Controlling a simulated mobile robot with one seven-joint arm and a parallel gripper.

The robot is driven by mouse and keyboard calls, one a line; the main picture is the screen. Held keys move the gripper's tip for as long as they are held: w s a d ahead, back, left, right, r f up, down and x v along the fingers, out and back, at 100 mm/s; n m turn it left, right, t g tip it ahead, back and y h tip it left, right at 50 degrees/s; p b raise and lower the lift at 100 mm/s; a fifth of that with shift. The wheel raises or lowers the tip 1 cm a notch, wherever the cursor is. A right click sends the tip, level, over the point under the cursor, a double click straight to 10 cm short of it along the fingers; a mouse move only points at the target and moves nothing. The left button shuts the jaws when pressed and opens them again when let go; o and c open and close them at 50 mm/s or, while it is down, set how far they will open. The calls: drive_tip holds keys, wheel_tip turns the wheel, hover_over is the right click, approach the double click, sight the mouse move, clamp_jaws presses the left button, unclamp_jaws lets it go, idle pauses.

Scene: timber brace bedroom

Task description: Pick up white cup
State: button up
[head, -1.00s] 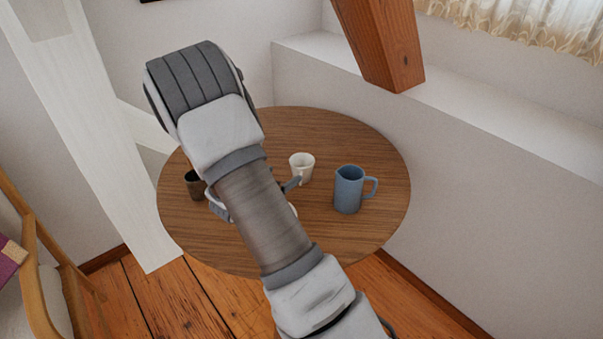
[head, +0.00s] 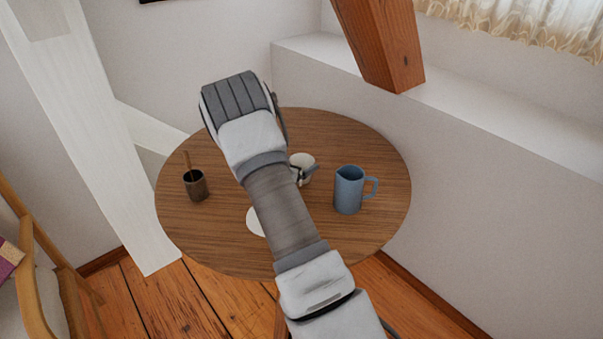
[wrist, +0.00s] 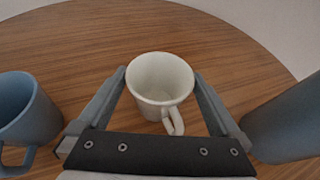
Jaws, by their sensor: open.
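The white cup (wrist: 160,82) stands upright on the round wooden table, with its handle toward my gripper in the wrist view. In the head view the cup (head: 306,162) is partly hidden behind my arm and gripper. My gripper (wrist: 160,80) is open, with one finger on each side of the cup. Small gaps seem to show between the fingers and the cup's sides. In the head view only a fingertip of my gripper (head: 310,171) shows past my arm, in front of the cup.
A blue jug (head: 348,190) stands on the round table (head: 360,135) right of the cup. A dark cup with a stick in it (head: 196,186) stands at the left. A white round thing (head: 255,221) is partly hidden by my arm. A wooden beam (head: 386,45) slants above the ledge.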

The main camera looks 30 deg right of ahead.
drive_tip(key=shift+c, duration=0.2)
drive_tip(key=c, duration=1.1)
